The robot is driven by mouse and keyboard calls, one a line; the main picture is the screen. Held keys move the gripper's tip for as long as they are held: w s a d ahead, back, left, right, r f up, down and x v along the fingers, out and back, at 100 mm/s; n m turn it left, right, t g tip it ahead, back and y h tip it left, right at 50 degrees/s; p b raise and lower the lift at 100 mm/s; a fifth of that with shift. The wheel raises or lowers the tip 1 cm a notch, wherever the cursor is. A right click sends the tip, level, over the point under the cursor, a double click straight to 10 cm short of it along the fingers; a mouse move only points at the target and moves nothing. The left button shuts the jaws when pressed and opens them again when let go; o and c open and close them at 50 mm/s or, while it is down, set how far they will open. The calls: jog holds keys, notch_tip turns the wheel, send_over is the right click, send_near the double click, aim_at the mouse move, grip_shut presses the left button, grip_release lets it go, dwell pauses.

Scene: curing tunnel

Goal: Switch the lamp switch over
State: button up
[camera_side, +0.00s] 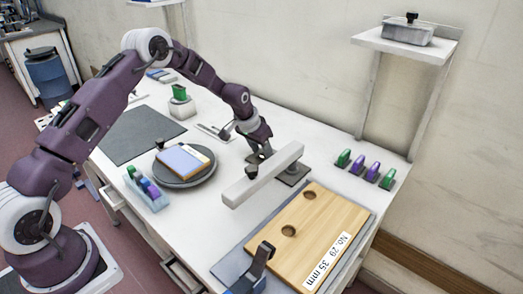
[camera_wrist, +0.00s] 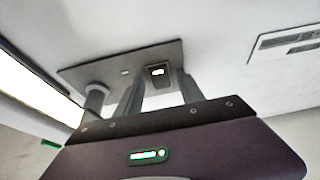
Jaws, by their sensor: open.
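In the wrist view a dark grey plate (camera_wrist: 105,72) carries a small pale, lit-looking piece in a dark surround, which appears to be the lamp switch (camera_wrist: 157,71). My gripper (camera_wrist: 160,76) is open, with one finger on each side of that piece. I cannot tell whether the fingers touch it. In the side view my gripper (camera_side: 261,156) is low over the table, just behind the long pale bar (camera_side: 250,182). Part of the dark plate (camera_side: 292,174) shows there, but the switch is hidden behind my gripper and the bar. Which way it is set is unclear.
A dark post (camera_wrist: 97,97) stands on the plate beside my left finger. A wooden board (camera_side: 318,225) lies in front, a round turntable (camera_side: 185,178) with a blue-topped block to the left. Several green and purple pieces (camera_side: 372,171) stand at the right.

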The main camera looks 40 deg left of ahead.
jog(key=shift+c, duration=0.4)
grip_shut()
jog(key=shift+w+a+g, duration=0.1)
jog(key=shift+w+g, duration=0.3)
jog(key=shift+g, duration=1.1)
jog(key=shift+o, duration=0.4)
grip_release()
jog(key=shift+r, duration=0.1)
